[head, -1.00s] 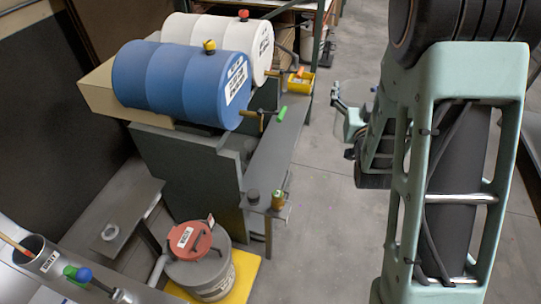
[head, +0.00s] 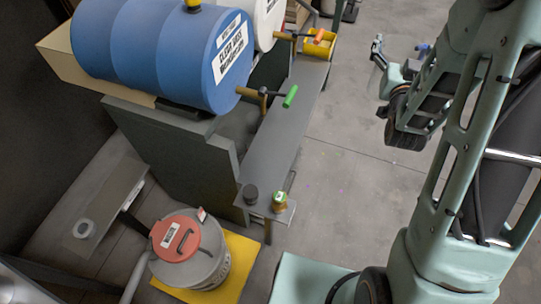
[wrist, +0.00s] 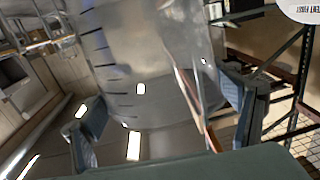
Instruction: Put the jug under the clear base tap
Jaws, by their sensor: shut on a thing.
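The blue drum (head: 160,50) lies on its side, its label reading as clear base. My gripper (wrist: 165,112) is shut on the clear jug (wrist: 145,60), which has dark graduation marks and fills the space between the fingers in the wrist view. In the head view my gripper (head: 400,50) is over open floor, right of the tap and apart from it. The see-through jug is hard to make out there.
A dark cap (head: 250,193) and a small brass-and-green item (head: 280,200) are at the shelf's near end. A red-lidded grey can (head: 185,270) stands lower left.

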